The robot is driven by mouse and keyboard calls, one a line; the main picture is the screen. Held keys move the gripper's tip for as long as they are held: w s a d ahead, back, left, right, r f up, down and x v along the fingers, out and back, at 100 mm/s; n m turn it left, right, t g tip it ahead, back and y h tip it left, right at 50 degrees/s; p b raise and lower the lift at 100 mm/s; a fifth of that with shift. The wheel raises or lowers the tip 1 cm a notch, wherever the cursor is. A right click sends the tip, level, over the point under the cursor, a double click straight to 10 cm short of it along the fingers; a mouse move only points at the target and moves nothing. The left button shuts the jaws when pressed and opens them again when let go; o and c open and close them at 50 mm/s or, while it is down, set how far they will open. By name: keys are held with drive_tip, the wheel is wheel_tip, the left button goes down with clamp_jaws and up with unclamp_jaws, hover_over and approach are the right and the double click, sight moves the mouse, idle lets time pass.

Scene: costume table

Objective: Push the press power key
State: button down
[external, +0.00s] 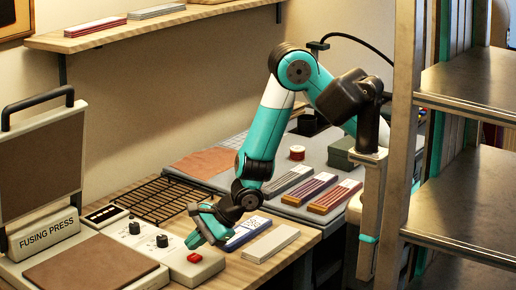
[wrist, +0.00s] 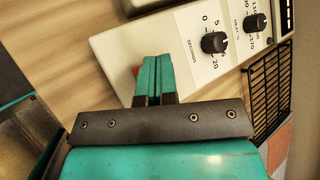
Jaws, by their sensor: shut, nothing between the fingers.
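The fusing press (external: 45,232) stands at the left end of the table with its lid raised. Its control box carries two black knobs and a red power key (external: 195,257) at the front right end. In the wrist view only a sliver of the red key (wrist: 136,71) shows at the left of my fingers. My gripper (external: 193,242) is shut and empty, its fingertips pointing down just above the key in the external view. The wrist view shows the two teal fingers (wrist: 154,72) side by side over the control box. I cannot tell whether they touch the key.
A black wire rack (external: 160,198) lies behind the control box. Flat boxes (external: 270,243) lie right of my gripper. A grey mat with coloured bundles and a red spool (external: 297,153) is further back. A metal shelf unit (external: 470,190) stands at the right.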

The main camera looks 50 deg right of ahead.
sight(192, 264)
drive_tip(key=shift+f, duration=0.1)
idle(0.3)
drive_tip(key=shift+f+b, duration=0.35)
drive_tip(key=shift+b, duration=0.25)
drive_tip(key=shift+f+b, duration=0.45)
drive_tip(key=shift+b, duration=0.05)
idle(0.4)
drive_tip(key=shift+r, duration=0.1)
drive_tip(key=shift+r+p, duration=0.55)
drive_tip(key=shift+r, duration=0.3)
wheel_tip(192, 264, up, 6)
drive_tip(key=p, duration=0.3)
